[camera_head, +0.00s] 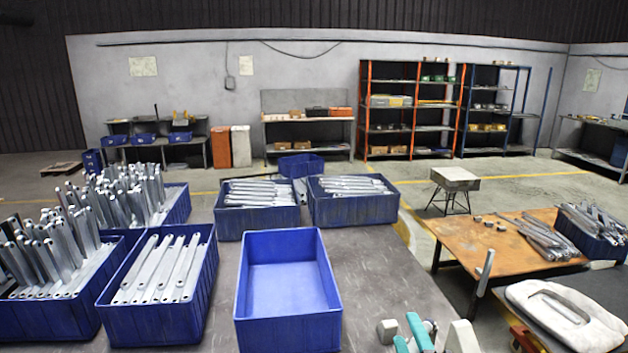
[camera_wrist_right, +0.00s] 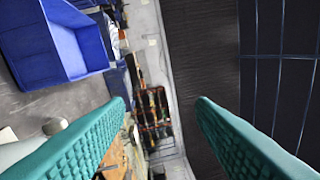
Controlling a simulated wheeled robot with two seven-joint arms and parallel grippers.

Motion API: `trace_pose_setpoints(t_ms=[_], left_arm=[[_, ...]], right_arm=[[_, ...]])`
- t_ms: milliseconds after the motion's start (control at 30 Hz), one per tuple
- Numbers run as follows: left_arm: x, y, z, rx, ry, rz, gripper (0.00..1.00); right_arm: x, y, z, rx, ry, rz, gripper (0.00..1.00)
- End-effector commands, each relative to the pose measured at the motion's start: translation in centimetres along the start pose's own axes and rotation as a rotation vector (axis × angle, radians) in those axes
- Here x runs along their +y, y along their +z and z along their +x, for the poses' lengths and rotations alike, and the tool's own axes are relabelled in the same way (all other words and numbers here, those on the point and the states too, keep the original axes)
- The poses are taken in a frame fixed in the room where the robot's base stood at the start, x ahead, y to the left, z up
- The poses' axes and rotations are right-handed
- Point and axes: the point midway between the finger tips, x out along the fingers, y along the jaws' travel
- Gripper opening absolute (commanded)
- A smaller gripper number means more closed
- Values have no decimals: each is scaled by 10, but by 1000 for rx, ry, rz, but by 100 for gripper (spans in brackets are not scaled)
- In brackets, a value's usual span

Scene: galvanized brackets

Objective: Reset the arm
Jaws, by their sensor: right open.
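My right gripper (camera_head: 416,334) shows at the bottom edge of the head view, with teal finger pads, right of the empty blue bin. In the right wrist view its two teal fingers (camera_wrist_right: 160,108) stand wide apart with nothing between them. The wrist picture is strongly turned on its side, with the room's far wall and shelves behind the fingers. My left gripper is in neither view.
An empty blue bin (camera_head: 328,285) stands on the grey table (camera_head: 385,275). Blue bins of brackets stand left (camera_head: 207,290) and behind (camera_head: 310,207). Right are an orange-topped table (camera_head: 465,235) and a white padded bag (camera_head: 535,318). The grey tabletop right of the empty bin is clear.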

Motion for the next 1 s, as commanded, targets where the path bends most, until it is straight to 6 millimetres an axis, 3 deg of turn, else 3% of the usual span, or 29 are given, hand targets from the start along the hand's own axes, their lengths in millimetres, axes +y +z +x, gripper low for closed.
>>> trace_pose_setpoints(t_ms=[33,100,200,300,500,700,1000], left_arm=[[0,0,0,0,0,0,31],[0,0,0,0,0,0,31],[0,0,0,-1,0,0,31],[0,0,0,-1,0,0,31],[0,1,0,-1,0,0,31],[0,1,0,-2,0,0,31],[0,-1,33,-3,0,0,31]], right_arm=[[28,-22,-20,114,124,161,50],[65,-46,-50,271,280,363,50],[107,-66,-97,471,465,586,50],[136,-73,-141,631,604,739,50],[168,-73,-214,888,809,936,50],[181,-65,-279,1110,973,1065,50],[298,-88,-272,1122,993,1043,50]])
